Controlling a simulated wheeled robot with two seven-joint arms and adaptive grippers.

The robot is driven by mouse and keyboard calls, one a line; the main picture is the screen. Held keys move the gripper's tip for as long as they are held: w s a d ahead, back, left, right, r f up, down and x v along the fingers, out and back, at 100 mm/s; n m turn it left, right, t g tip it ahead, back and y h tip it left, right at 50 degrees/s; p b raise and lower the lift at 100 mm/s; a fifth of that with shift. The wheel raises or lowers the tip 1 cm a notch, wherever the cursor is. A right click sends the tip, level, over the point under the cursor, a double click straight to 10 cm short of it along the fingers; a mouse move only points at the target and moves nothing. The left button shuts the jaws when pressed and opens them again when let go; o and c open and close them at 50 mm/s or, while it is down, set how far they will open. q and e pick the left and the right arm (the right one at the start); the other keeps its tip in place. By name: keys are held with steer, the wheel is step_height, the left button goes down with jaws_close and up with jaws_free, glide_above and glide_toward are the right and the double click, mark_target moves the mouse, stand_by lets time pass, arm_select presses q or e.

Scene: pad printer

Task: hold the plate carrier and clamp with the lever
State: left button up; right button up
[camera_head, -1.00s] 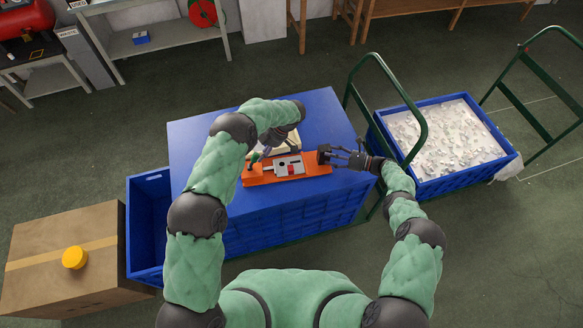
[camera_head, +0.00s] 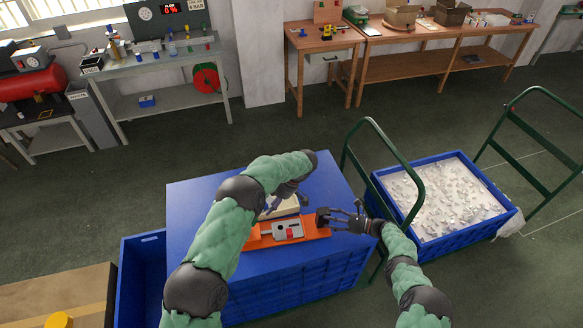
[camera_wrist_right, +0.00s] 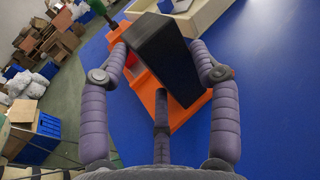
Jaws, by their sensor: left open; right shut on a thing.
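The orange plate carrier (camera_head: 318,232) lies on the blue top, with a grey plate (camera_head: 288,230) and a small red part on it. My right gripper (camera_head: 324,217) is shut on the black block at the carrier's right end. In the right wrist view the black block (camera_wrist_right: 160,50) sits between the two fingers, above the orange base (camera_wrist_right: 190,112). The green lever knob (camera_wrist_right: 97,7) shows at that view's top edge; my left arm hides it in the head view. My left gripper (camera_head: 270,206) is open behind the carrier, near a cream tray (camera_head: 291,206), partly hidden by its arm.
A blue crate of pale parts (camera_head: 440,200) stands on a green-railed cart at the right. An empty blue bin (camera_head: 140,285) and a cardboard box (camera_head: 60,295) are at the left. Workbenches line the back wall.

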steer(key=shift+s+a+f, duration=0.15)
steer(key=shift+s+f, duration=0.05)
steer(key=shift+f, duration=0.25)
steer(key=o, duration=1.7)
steer(key=shift+w+r, duration=0.15)
steer(key=shift+w, duration=0.05)
steer(key=shift+r, duration=0.1)
steer(key=shift+d+r, duration=0.1)
steer(key=shift+d, duration=0.55)
steer(key=v, duration=1.1)
steer(key=shift+s, duration=0.15)
